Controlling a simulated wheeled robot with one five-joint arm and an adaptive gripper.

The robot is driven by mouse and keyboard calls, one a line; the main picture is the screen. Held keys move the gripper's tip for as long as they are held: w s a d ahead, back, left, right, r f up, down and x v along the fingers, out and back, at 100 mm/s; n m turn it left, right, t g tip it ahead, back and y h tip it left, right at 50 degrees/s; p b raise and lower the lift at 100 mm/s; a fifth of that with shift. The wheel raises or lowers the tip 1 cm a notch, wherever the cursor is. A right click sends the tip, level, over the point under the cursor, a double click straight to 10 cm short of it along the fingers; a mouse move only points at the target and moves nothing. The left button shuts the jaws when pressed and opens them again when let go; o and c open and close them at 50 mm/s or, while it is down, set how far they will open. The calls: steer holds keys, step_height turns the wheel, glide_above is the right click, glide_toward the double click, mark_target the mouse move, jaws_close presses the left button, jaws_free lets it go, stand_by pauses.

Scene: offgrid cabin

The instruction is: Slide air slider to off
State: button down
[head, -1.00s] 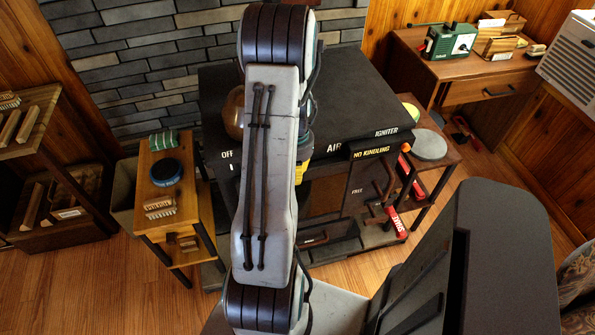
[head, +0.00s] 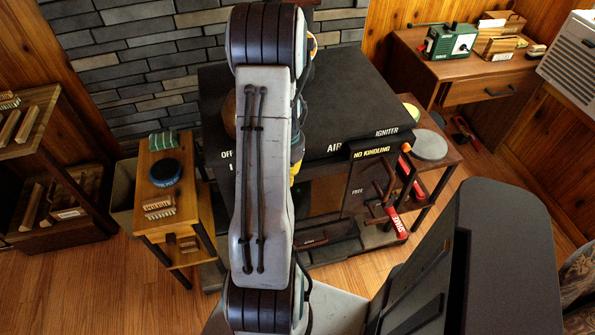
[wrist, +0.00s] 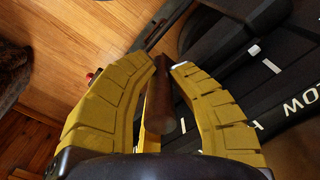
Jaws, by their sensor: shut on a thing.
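The black stove (head: 340,100) carries the labels OFF at its front left and AIR near its front middle. In the wrist view, my gripper (wrist: 165,66) has its two yellow fingers closed around a brown wooden handle (wrist: 162,105), which looks like the air slider's handle. White lettering, with LOW readable, shows on the black panel (wrist: 285,75) beside the right finger. In the head view my arm hides the slider and most of the gripper; only a little yellow shows at the arm's right edge.
A panel marked NO KINDLING (head: 372,165) and a red tag (head: 398,222) are to the right on the stove front. A small wooden table (head: 170,235) stands to the left. A desk with a green device (head: 452,42) is at the back right.

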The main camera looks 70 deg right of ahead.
steer(key=shift+w+a+f, duration=0.1)
steer(key=shift+w+a, duration=0.1)
steer(key=shift+a, duration=0.1)
steer(key=shift+w+a, duration=0.5)
steer(key=shift+w, duration=0.1)
stand_by(0.5)
steer(key=shift+w+a+b, duration=0.35)
steer(key=shift+w+a, duration=0.2)
steer(key=shift+w, duration=0.25)
steer(key=shift+w+a, duration=0.1)
steer(key=shift+w, duration=0.05)
steer(key=shift+w+a, duration=0.5)
steer(key=shift+w, duration=0.15)
steer(key=c, duration=1.1)
jaws_free()
steer(key=shift+d, duration=0.1)
